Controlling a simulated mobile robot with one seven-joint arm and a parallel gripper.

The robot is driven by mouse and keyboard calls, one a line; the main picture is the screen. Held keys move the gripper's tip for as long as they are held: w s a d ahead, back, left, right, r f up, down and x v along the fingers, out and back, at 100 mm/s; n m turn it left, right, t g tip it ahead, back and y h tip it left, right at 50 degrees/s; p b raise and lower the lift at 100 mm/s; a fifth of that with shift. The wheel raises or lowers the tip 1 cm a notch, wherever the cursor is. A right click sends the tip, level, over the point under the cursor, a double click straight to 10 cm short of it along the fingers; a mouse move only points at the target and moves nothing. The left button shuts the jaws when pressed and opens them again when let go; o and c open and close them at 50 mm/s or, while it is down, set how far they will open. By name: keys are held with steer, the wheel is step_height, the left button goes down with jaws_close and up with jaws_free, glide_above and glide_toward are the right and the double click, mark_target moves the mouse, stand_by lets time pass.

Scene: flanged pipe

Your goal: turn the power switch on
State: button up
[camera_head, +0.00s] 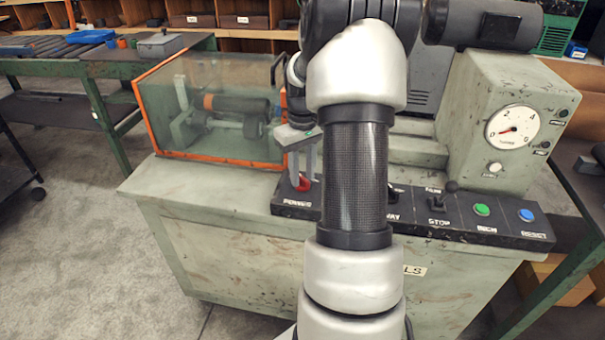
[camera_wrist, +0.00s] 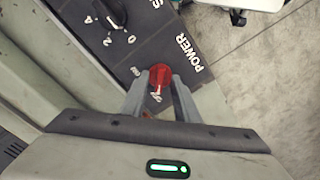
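The red power switch knob (camera_wrist: 160,76) sits on the dark control panel beside the white word POWER in the wrist view. In the head view the knob (camera_head: 303,183) shows at the panel's left end. My gripper (camera_wrist: 160,84) has its two fingers apart, one on each side of the knob. In the head view my gripper (camera_head: 303,174) points down over the knob. I cannot tell whether the fingers touch it. A white mark shows on the knob's lower part in the wrist view. My arm hides part of the panel in the head view.
A black dial (camera_wrist: 104,15) with numbers is next to the power switch. A clear, orange-edged guard (camera_head: 208,108) stands behind the panel's left end. Green (camera_head: 482,210) and blue (camera_head: 526,215) buttons and a round gauge (camera_head: 513,126) are to the right.

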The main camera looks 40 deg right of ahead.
jaws_close()
steer(key=shift+r+m, duration=0.1)
steer(key=shift+m, duration=0.2)
steer(key=m+p, duration=0.1)
steer(key=m, duration=0.2)
steer(key=shift+p, duration=0.4)
steer(key=m+p, duration=0.1)
steer(key=m, duration=0.2)
steer(key=shift+m, duration=0.3)
steer(key=m+p, duration=0.2)
steer(key=m, duration=0.3)
steer(key=shift+r+p, duration=0.1)
steer(key=shift+p, duration=0.25)
steer(key=m+p, duration=0.2)
steer(key=m, duration=0.3)
steer(key=shift+m, duration=0.5)
